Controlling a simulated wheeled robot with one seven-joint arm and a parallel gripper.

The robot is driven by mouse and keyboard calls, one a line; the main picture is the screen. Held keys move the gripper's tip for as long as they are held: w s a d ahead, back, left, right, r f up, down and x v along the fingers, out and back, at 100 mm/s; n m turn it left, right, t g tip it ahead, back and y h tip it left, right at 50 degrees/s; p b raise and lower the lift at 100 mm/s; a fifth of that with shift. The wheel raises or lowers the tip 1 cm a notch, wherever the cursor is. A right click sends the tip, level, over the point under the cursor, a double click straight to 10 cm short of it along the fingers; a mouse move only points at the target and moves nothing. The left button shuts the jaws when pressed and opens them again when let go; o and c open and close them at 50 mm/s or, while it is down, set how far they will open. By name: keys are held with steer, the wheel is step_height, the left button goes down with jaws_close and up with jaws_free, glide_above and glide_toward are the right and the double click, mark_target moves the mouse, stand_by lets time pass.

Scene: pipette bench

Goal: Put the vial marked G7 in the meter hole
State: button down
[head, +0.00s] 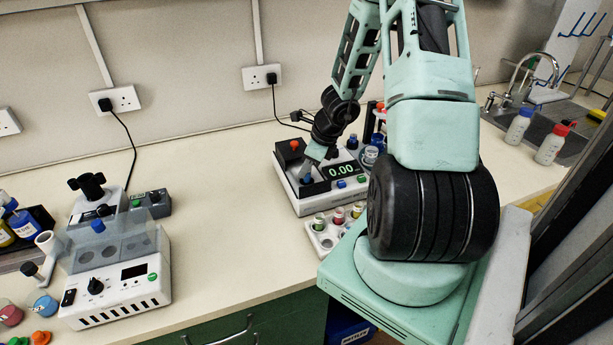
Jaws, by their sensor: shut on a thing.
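The meter (297,205) is a white box with a dark display reading 0.00, at the back middle of the bench in the head view. My gripper (308,178) is over the left part of the meter, shut on a small vial of which a blue cap (309,181) shows. I cannot read any mark on it, nor tell whether it is inside the hole; the hole is hidden by the gripper and vial. A white rack (318,240) with several capped vials stands in front of the meter, partly hidden by my arm. Their marks are too small to read.
A white device with a clear cover (119,285) stands at the left. Coloured jars and caps lie at the far left. A sink (540,125) and two bottles are at the right. Bare bench (220,240) lies between the white device and the meter.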

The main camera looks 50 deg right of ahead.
mark_target(307, 181)
steer(key=shift+f+b, duration=0.3)
steer(key=shift+f, duration=0.75)
steer(key=shift+f+b, duration=0.25)
steer(key=shift+b, duration=0.05)
steer(key=shift+f, duration=0.1)
steer(key=shift+s+f, duration=0.1)
